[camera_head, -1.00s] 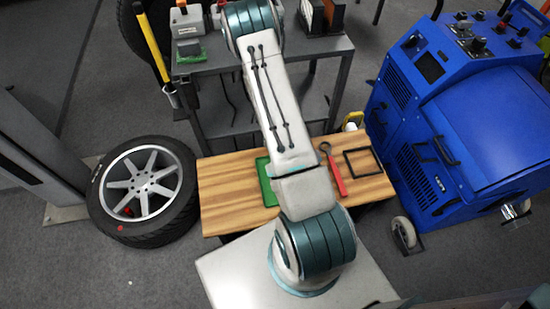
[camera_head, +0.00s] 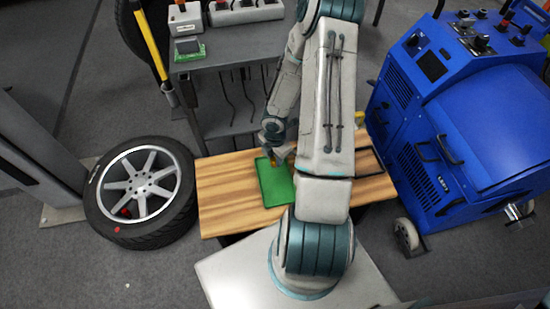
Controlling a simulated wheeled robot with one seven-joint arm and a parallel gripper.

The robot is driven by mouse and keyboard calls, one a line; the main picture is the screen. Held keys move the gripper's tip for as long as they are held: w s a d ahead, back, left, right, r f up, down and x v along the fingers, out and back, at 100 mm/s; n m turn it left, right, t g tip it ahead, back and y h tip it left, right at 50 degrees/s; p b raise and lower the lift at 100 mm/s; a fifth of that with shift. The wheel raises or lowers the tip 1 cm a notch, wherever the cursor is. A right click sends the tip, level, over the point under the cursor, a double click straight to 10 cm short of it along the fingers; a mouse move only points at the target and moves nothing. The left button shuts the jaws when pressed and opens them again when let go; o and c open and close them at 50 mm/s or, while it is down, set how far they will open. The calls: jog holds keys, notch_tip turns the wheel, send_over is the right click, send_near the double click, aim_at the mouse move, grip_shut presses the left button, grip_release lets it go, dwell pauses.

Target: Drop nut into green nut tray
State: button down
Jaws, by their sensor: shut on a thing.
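The green nut tray (camera_head: 272,191) lies on the wooden bench top, left of my arm's near links. My gripper (camera_head: 277,157) points down over the tray's back right part. It is shut on a small orange-brown piece, the nut (camera_head: 281,161), which shows only in part at the fingertips. The exact height of the nut above the tray is hard to tell. The tray's right side is partly hidden by my arm.
The wooden bench (camera_head: 224,190) is clear left of the tray. A black square frame (camera_head: 371,170) is partly behind my arm. A wheel (camera_head: 144,190) lies on the floor at left, a blue machine (camera_head: 450,120) stands at right, and a grey cart (camera_head: 235,50) stands behind.

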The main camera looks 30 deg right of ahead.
jog(key=b, duration=0.9)
send_over(275, 180)
jog(key=shift+f, duration=4.95)
jog(key=c, duration=1.1)
grip_release()
jog(key=shift+o, duration=0.2)
notch_tip(275, 180, up, 14)
jog(key=p, duration=0.6)
notch_tip(275, 180, up, 9)
jog(key=p, duration=0.9)
jog(key=shift+f, duration=0.1)
